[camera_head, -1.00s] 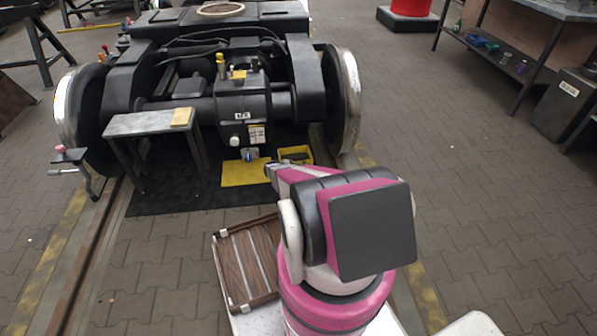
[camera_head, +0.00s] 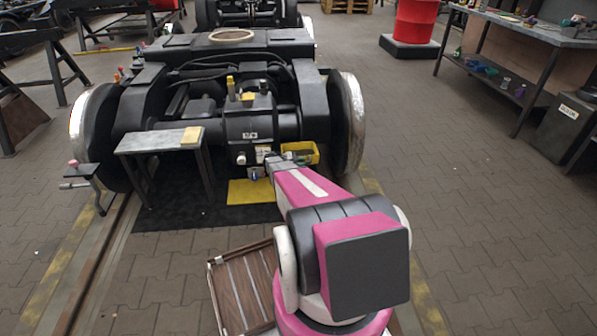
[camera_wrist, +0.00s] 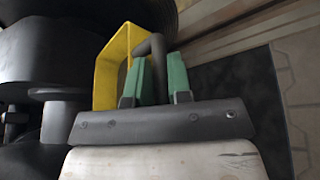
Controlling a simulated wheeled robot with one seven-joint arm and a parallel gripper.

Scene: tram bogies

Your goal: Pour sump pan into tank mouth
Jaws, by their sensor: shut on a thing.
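The sump pan is a yellow open box (camera_head: 310,150). In the head view it is at the end of my arm, in front of the black bogie near its right wheel. In the wrist view the yellow pan (camera_wrist: 106,72) is tilted, with its open side partly toward the camera. My gripper (camera_wrist: 160,78) has its green fingers shut on a dark bent handle beside the pan. My gripper (camera_head: 284,160) also shows in the head view, where its fingertips are hard to make out. The pan's contents are hidden. I cannot tell for certain which opening is the tank mouth.
A black bogie (camera_head: 250,125) stands ahead, with a ring-shaped opening (camera_head: 232,36) on top. A small grey table (camera_head: 158,141) stands at its left. A yellow sheet (camera_head: 250,193) lies on the dark mat. A red drum (camera_head: 415,22) and a workbench (camera_head: 530,40) are at the right.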

